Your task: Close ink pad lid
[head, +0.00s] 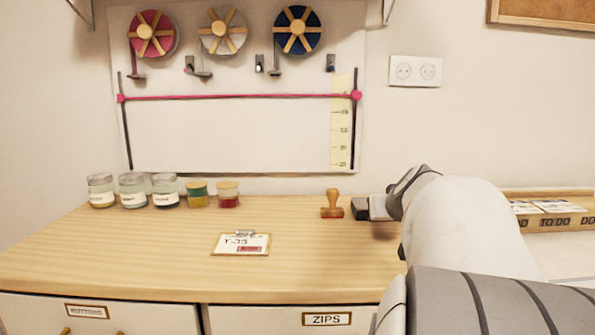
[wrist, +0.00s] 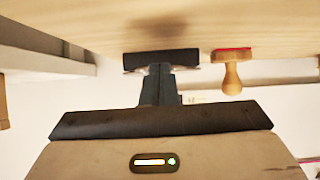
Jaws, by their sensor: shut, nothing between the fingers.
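The wrist view is upside down, with the tabletop along its upper edge. The ink pad (wrist: 160,57) shows there as a dark flat block on the wood, with a thin pale edge on both sides of my fingers. My gripper (wrist: 158,68) is shut and empty, its fingertips right at the pad and overlapping its middle; I cannot tell whether they touch. In the head view the ink pad (head: 360,208) is a small black block right of the stamp, with a grey part beside it near my wrist. My arm hides much there, and the lid's angle is unclear.
A wooden stamp (head: 332,204) stands close left of the pad; it also shows in the wrist view (wrist: 232,75). A clipboard (head: 241,244) lies nearer the front. Several jars (head: 133,191) stand at the back left. A wooden card rack (head: 545,209) is at the right.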

